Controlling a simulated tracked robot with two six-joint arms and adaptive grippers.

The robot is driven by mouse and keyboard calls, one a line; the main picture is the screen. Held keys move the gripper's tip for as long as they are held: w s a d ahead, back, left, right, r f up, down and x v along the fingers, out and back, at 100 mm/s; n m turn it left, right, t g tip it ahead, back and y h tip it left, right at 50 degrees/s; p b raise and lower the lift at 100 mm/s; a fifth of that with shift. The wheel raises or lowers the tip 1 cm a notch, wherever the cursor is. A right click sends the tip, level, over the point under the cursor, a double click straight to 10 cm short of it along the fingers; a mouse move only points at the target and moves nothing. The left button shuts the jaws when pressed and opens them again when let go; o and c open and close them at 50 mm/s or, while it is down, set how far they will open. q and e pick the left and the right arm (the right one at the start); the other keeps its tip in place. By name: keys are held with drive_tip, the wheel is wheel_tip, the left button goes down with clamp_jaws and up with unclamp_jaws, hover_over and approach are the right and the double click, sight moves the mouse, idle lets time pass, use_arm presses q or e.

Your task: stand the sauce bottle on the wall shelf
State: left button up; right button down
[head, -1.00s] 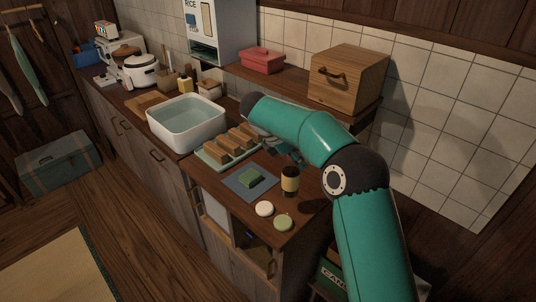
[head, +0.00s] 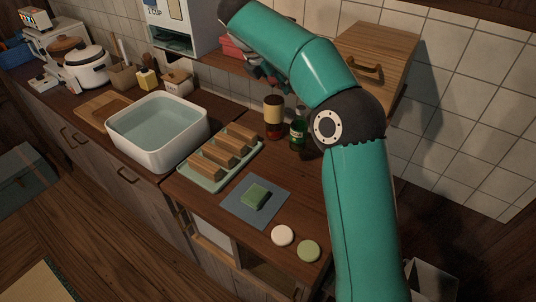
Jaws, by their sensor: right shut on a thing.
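The sauce bottle (head: 273,125), dark reddish-brown with a tan label, is upright at the back of the counter, in front of the wall shelf (head: 228,62). My right gripper (head: 268,82) is above it, partly hidden by my arm, and shut on its top. I cannot clearly tell how far its base is above the counter. The wall shelf runs along the tiled wall, and my right arm covers much of it. My left gripper is not in view.
A green bottle (head: 298,134) stands just right of the sauce bottle. A red container (head: 232,47) and a wooden box (head: 385,50) occupy the shelf. A tray (head: 213,183) of wooden blocks, a white basin (head: 160,155) and a sponge (head: 255,196) are on the counter.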

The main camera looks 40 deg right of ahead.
sight(278, 126)
wheel_tip(278, 126, down, 14)
drive_tip(key=shift+s+d+r+b, duration=0.1)
drive_tip(key=shift+b, duration=1.15)
drive_tip(key=shift+f, duration=2.7)
drive_tip(key=c, duration=0.7)
unclamp_jaws()
drive_tip(key=shift+o, duration=0.2)
